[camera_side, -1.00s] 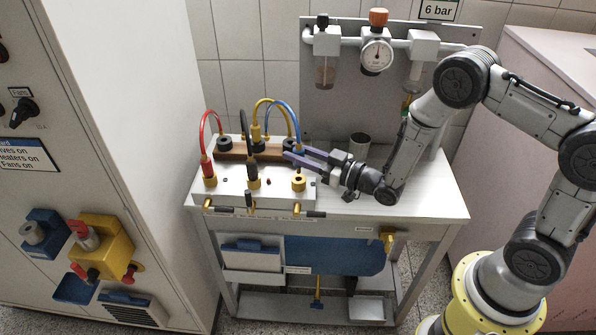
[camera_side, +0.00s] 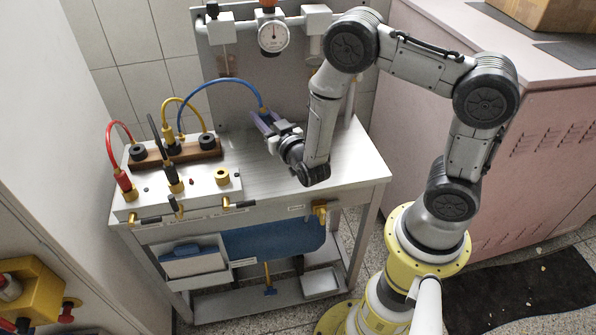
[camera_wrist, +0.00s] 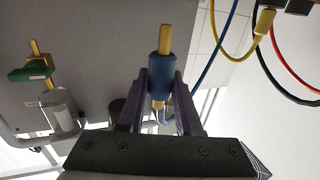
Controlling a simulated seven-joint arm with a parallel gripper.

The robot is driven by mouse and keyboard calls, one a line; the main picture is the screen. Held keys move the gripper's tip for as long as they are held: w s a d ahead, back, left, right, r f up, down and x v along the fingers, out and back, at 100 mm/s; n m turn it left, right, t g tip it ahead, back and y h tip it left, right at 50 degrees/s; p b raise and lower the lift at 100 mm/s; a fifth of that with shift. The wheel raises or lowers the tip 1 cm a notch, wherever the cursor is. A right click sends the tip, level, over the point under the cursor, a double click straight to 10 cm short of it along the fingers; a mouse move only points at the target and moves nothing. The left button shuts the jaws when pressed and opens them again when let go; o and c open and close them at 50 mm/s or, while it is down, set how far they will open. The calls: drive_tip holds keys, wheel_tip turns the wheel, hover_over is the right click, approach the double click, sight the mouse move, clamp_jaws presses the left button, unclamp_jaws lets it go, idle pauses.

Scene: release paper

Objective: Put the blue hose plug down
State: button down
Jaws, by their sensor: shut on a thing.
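My gripper (camera_side: 264,121) is shut on the blue hose plug (camera_wrist: 160,75), with its purple fingers on both sides of it. In the wrist view the brass tip of the plug sticks out beyond the fingers. In the side view the plug is small and partly hidden by the fingers. It is held above the bench top (camera_side: 285,160), right of the wooden rack (camera_side: 190,153). The blue hose (camera_side: 220,84) arches from behind the rack to the plug. The front right brass socket (camera_side: 222,176) on the white block (camera_side: 200,190) is empty.
A red plug (camera_side: 123,181) and a black plug (camera_side: 173,180) stand in the block. A yellow hose (camera_side: 184,101) arches over the rack. Black-handled valves line the front. The gauge panel (camera_side: 236,55) stands behind. The bench top right of the block is clear.

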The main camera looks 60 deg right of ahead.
drive_tip(key=s+r+m+g+h, duration=0.3)
drive_tip(key=s+m+g+h, duration=0.7)
drive_tip(key=s, duration=1.3)
drive_tip(key=shift+n+y, duration=0.5)
drive_tip(key=w+f, duration=0.3)
drive_tip(key=w, duration=0.1)
drive_tip(key=w+d+f, duration=0.1)
drive_tip(key=w+f, duration=0.2)
drive_tip(key=w, duration=0.2)
drive_tip(key=w+d+f, duration=0.1)
drive_tip(key=w+f, duration=0.2)
drive_tip(key=w, duration=0.1)
drive_tip(key=shift+w+f, duration=0.25)
drive_tip(key=shift+w, duration=0.05)
drive_tip(key=shift+w+f, duration=0.2)
drive_tip(key=shift+f, duration=1.55)
drive_tip(key=shift+f, duration=0.1)
